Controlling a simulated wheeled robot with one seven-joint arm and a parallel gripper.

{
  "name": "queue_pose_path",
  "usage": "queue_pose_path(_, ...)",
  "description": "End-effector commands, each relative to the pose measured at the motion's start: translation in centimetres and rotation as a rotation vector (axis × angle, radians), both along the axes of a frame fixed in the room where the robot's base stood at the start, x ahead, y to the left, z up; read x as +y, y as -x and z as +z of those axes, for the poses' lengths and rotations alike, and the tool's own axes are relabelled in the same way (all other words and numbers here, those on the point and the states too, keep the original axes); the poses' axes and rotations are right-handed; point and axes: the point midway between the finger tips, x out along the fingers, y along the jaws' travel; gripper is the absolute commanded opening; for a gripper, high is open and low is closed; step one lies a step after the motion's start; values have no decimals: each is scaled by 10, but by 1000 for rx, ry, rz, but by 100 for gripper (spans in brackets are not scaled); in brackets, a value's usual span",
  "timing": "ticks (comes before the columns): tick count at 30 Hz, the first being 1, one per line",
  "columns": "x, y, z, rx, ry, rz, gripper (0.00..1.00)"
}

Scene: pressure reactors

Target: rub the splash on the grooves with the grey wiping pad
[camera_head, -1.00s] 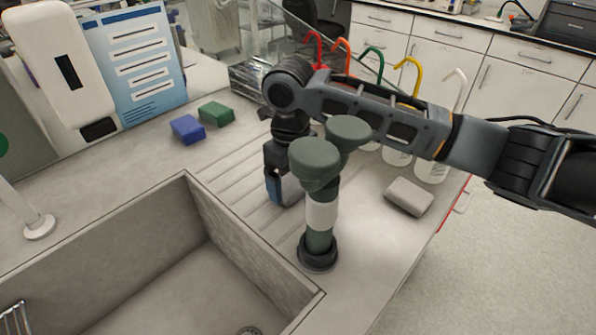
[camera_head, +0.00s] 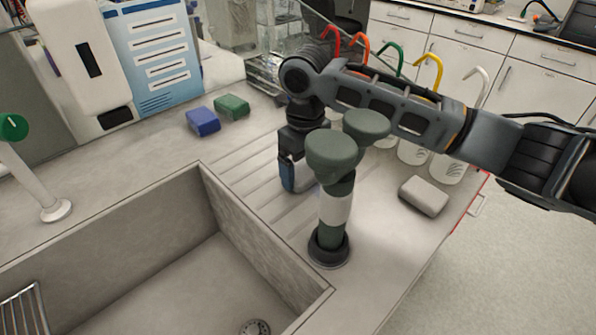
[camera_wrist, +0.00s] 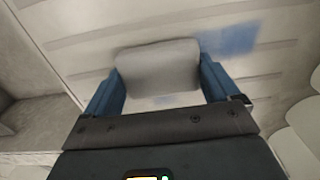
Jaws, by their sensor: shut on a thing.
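My gripper (camera_wrist: 160,85) is shut on the grey wiping pad (camera_wrist: 158,66), which sits between its blue fingers in the wrist view. The pad is low over the grooves (camera_wrist: 95,36); I cannot tell whether it touches them. The blue splash (camera_wrist: 230,40) lies on the grooves, just right of the pad's far end in the wrist view. A small faint bluish patch also shows at the pad's near edge. In the head view my gripper (camera_head: 296,175) is over the grooves (camera_head: 245,180), behind the dark green fixture, and the held pad is mostly hidden.
The dark green two-headed fixture (camera_head: 336,205) stands close in front of my gripper. The sink (camera_head: 110,280) opens at left. Blue (camera_head: 203,121) and green (camera_head: 232,107) blocks lie behind; a pale block (camera_head: 423,195) lies right. Bottles with coloured spouts (camera_head: 428,75) stand behind my arm.

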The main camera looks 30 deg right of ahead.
Motion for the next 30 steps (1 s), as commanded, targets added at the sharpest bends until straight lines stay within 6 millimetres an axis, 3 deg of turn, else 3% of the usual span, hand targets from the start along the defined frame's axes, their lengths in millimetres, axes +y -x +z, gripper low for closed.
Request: queue_pose_path(30,-51,-16,1,0,1,-1,65)
